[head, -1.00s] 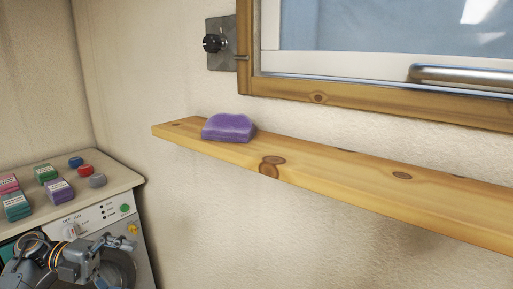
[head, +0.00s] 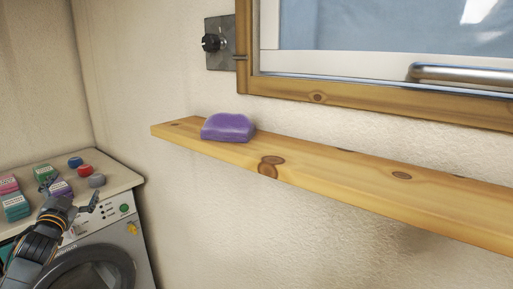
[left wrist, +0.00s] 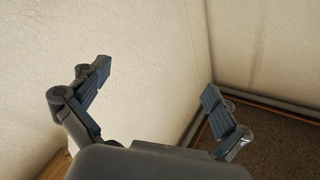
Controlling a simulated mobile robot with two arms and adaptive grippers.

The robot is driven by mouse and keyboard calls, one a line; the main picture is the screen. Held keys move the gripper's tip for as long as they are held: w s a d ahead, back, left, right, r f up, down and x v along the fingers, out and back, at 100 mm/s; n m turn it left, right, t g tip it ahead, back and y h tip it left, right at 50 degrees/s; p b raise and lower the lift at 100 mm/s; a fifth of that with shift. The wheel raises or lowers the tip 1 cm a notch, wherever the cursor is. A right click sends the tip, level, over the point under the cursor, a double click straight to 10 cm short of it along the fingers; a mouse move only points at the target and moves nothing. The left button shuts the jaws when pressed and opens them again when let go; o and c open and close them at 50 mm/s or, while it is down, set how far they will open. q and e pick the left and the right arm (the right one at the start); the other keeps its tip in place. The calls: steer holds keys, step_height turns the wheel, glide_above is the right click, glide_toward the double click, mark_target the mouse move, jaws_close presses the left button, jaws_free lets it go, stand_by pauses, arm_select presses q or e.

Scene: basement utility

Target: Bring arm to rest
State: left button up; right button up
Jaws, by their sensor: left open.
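My left gripper (head: 70,190) is at the lower left of the head view, in front of the washing machine's upper front and overlapping the edge of its top. Its fingers are spread apart. The left wrist view shows the same open gripper (left wrist: 157,82), with nothing between its fingers and bare walls beyond. My right gripper is in neither view.
The washing machine (head: 100,222) carries several coloured boxes and round items, including a red one (head: 85,169). A wooden shelf (head: 330,178) holds a purple block (head: 228,127) below a window (head: 390,40). A dark knob (head: 212,43) sits on the wall.

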arm_select(q)
steer(key=s+d+f+n+g, duration=0.1)
steer(key=s+d+f+g, duration=0.15)
steer(key=f, duration=1.05)
steer(key=s+d+f+g+h, duration=0.1)
steer(key=s+f+g, duration=0.15)
steer(key=f, duration=1.05)
steer(key=s+d+f+n+g, duration=0.15)
steer(key=s+f, duration=0.25)
steer(key=f, duration=0.9)
steer(key=s+d+f+g, duration=0.2)
steer(key=s+d+f, duration=0.1)
steer(key=s+f, duration=0.6)
steer(key=s+d+f+g, duration=0.35)
steer(key=s+f, duration=0.25)
steer(key=f, duration=0.4)
steer(key=s+d+f+g+h, duration=0.1)
steer(key=s+d+f, duration=0.4)
steer(key=s, duration=0.8)
steer(key=s+d+f+g+h+b, duration=0.1)
steer(key=s+d+f+g, duration=0.2)
steer(key=s, duration=1)
steer(key=s+d+f+g, duration=0.2)
steer(key=s+d+f, duration=0.6)
steer(key=s, duration=0.6)
steer(key=shift+f+g+h, duration=0.3)
steer(key=shift+f+h, duration=0.1)
steer(key=shift+f, duration=0.95)
